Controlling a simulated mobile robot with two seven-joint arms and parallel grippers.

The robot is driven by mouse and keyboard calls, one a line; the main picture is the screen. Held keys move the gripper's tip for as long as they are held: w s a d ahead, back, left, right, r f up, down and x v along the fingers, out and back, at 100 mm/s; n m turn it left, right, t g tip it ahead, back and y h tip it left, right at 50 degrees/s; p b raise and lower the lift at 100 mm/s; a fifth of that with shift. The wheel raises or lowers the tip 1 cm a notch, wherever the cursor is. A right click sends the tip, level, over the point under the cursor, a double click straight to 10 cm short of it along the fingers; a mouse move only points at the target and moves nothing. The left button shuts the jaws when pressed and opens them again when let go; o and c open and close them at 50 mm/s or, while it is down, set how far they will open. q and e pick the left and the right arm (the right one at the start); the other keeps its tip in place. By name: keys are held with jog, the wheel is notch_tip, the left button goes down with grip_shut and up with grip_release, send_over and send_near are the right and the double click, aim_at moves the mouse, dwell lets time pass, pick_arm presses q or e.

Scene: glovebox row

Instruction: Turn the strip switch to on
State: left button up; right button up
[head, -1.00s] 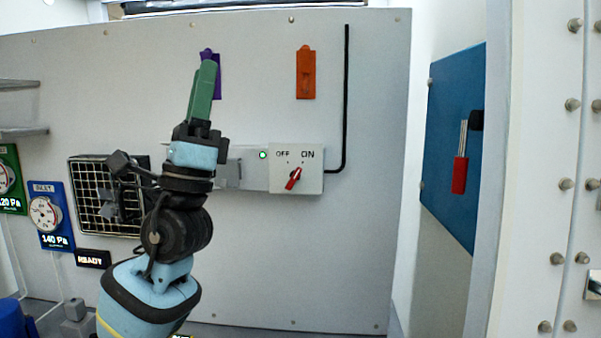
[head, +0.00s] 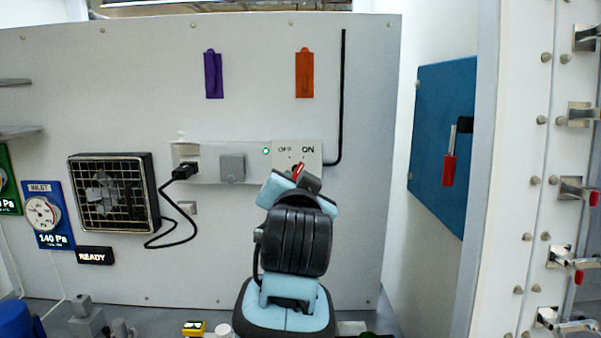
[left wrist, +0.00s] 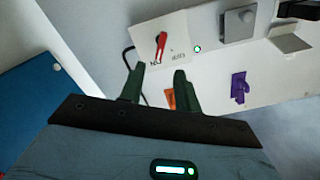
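The strip switch (head: 311,157) is a pale box with OFF and ON labels at the right end of a white power strip (head: 210,152). Its red lever (head: 299,168) has its upper end leaning toward ON in the head view; my arm hides its lower part. In the left wrist view the red lever (left wrist: 160,45) shows whole, beyond the fingertips. My left gripper (left wrist: 157,82) has its two green fingers apart with nothing between them, and no contact with the lever shows. In the head view my left arm hides the fingers. My right gripper is out of view.
A green light (head: 266,151) glows on the strip. A black plug (head: 183,172) with a cable sits at its left end, beside a grey cover (head: 231,168). Purple (head: 213,75) and orange (head: 304,74) pieces are on the wall above. A fan (head: 113,193) is left.

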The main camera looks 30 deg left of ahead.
aim_at(298, 172)
pick_arm(q)
jog(key=shift+x, duration=3.95)
grip_shut()
